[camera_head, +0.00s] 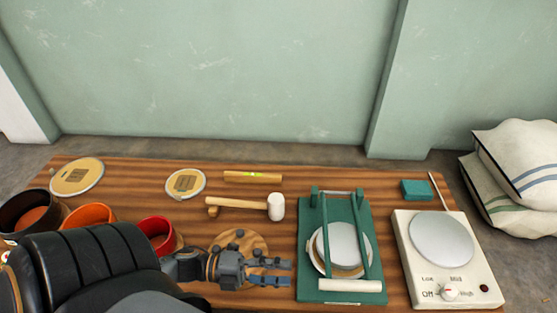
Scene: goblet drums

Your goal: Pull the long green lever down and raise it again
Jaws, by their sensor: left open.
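A green press (310,296) stands on the wooden table right of centre. Its long green lever (363,235) has two arms running from the back toward the front, joined by a cream handle bar (350,285). A pale round disc (342,246) lies between the arms. From this steep view I cannot tell how high the handle is above the base. My left gripper (289,273) is open and empty, just left of the press's front left edge, with its fingers pointing right toward the handle. My right gripper is out of view.
A white hot plate (452,275) stands right of the press. A mallet (240,204), a wooden bar (252,176) and round discs (185,184) lie behind my gripper. A wooden disc (240,238) is partly hidden by it. Drum shells (88,214) stand at left, and sacks (520,180) at far right.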

